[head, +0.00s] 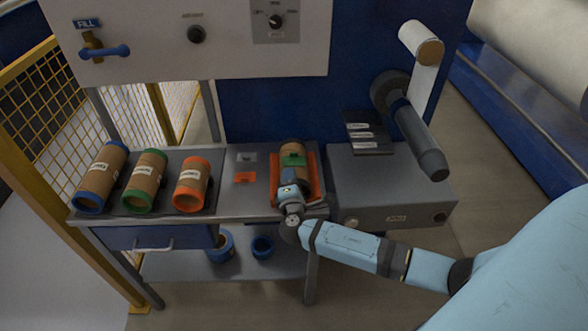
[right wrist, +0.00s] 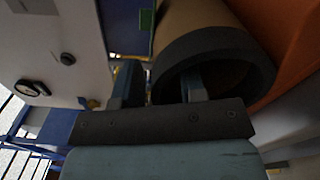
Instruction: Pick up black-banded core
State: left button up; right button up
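The black-banded core (head: 291,146) is a brown tube lying in an orange cradle (head: 315,180) on the bench. A green patch shows on its side. My right gripper (head: 290,186) is at the core's near end and hides part of it. In the right wrist view, the core's black end ring (right wrist: 215,55) faces the right gripper (right wrist: 160,88). One finger is at the mouth of the bore and the other is outside the wall. The fingers are apart, with the wall between them; firm contact does not show. My left gripper is not in view.
Three cores with blue (head: 101,178), green (head: 145,182) and orange (head: 191,185) bands lie on the bench at left. A grey machine (head: 390,190) with a dark roller (head: 425,145) stands at right. Blue rings (head: 262,247) sit on the lower shelf. A yellow mesh fence (head: 30,110) borders the left.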

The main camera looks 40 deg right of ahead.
grip_shut()
